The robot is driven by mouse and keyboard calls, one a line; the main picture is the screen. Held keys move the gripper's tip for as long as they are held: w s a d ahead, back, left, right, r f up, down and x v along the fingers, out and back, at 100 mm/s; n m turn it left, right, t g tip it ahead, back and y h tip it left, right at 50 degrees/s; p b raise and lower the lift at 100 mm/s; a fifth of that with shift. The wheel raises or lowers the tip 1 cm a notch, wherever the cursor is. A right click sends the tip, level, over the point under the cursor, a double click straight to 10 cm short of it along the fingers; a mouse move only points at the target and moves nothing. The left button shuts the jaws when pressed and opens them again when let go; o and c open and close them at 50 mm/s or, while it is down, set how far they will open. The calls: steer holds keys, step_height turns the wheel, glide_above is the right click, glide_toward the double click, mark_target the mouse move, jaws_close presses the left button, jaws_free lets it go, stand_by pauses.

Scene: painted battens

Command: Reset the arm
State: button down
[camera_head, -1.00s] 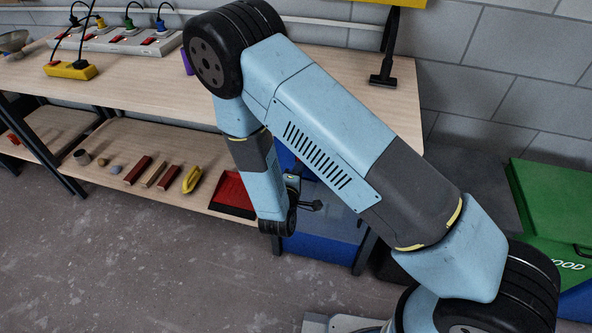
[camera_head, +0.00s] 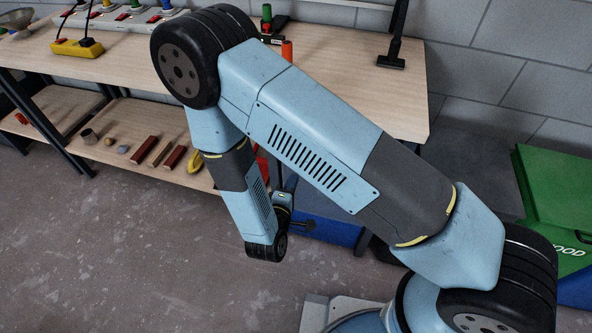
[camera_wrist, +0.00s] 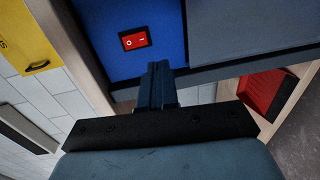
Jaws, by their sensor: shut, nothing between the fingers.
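My arm (camera_head: 315,140) is bent at a high elbow, and its forearm hangs down in front of the workbench (camera_head: 350,90). In the wrist view my gripper (camera_wrist: 156,68) is shut and empty, its dark fingers together. A blue panel with a red rocker switch (camera_wrist: 136,41) lies beyond the fingertips; I cannot tell the exact gap.
Battens (camera_head: 143,151) and a yellow item (camera_head: 197,160) lie on the lower shelf. A yellow socket block (camera_head: 78,48) and a power strip (camera_head: 130,20) are on the bench. A green-lidded bin (camera_head: 555,195) stands right. The floor (camera_head: 130,250) at left is clear.

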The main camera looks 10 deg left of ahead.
steer(key=shift+s+a, duration=0.1)
steer(key=shift+s, duration=0.65)
steer(key=w+d+r+m+g+h, duration=0.25)
steer(key=w+d+r+h, duration=0.2)
steer(key=r, duration=0.25)
steer(key=w+d+r+m+g+h, duration=0.2)
steer(key=w+d+r+m+h, duration=0.2)
steer(key=d+r, duration=0.25)
steer(key=d+r+m+g+h, duration=0.2)
steer(key=d+r+m+g, duration=0.4)
steer(key=d+r, duration=0.55)
steer(key=s+d+r+m+y, duration=0.2)
steer(key=s+d+r+y, duration=0.4)
steer(key=r, duration=0.4)
steer(key=s+d+r+m+y, duration=0.2)
steer(key=s+d+r+y, duration=0.4)
steer(key=r, duration=0.4)
steer(key=s+d, duration=0.1)
steer(key=s, duration=0.1)
steer(key=shift+s+g, duration=0.3)
steer(key=shift+g, duration=0.05)
